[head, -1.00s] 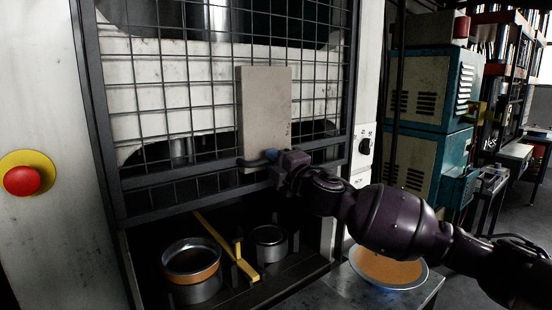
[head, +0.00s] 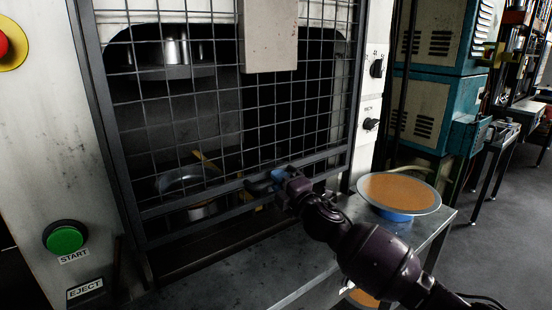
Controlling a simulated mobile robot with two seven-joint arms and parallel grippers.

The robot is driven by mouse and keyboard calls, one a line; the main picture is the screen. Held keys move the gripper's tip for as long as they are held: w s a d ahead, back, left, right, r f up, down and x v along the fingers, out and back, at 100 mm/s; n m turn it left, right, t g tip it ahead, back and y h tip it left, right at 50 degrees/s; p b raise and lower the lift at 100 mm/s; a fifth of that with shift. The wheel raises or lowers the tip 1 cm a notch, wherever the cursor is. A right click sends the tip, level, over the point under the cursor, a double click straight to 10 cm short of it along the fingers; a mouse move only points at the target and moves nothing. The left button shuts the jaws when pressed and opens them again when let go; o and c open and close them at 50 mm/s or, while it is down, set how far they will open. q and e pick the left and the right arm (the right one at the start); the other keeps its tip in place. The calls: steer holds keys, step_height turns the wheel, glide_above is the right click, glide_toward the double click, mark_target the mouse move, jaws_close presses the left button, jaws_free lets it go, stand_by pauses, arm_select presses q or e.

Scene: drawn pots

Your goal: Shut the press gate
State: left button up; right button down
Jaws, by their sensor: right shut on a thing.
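The press gate (head: 226,130) is a dark wire mesh in a dark frame across the press opening. A pale grey plate (head: 268,38) is on its upper part. The gate's lower bar (head: 180,210) is low over the opening, with a dark gap showing below it. My right gripper (head: 272,183) is shut on the gate's handle (head: 256,187) at this lower bar, and its fingers hide part of the handle. My left gripper is out of view.
Behind the mesh are a metal pot (head: 180,182) and a yellow bar (head: 205,160). A wide bowl with orange contents (head: 400,190) stands on the metal table (head: 290,275) at right. A green start button (head: 65,238) is on the left panel.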

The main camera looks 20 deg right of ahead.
mark_target(268, 202)
step_height(268, 202, down, 10)
steer(key=b, duration=0.3)
steer(key=shift+f+b, duration=0.2)
steer(key=shift+b, duration=0.1)
steer(key=shift+f, duration=0.15)
steer(key=c, duration=1.1)
jaws_free()
steer(key=shift+f, duration=0.1)
steer(key=shift+s, duration=0.15)
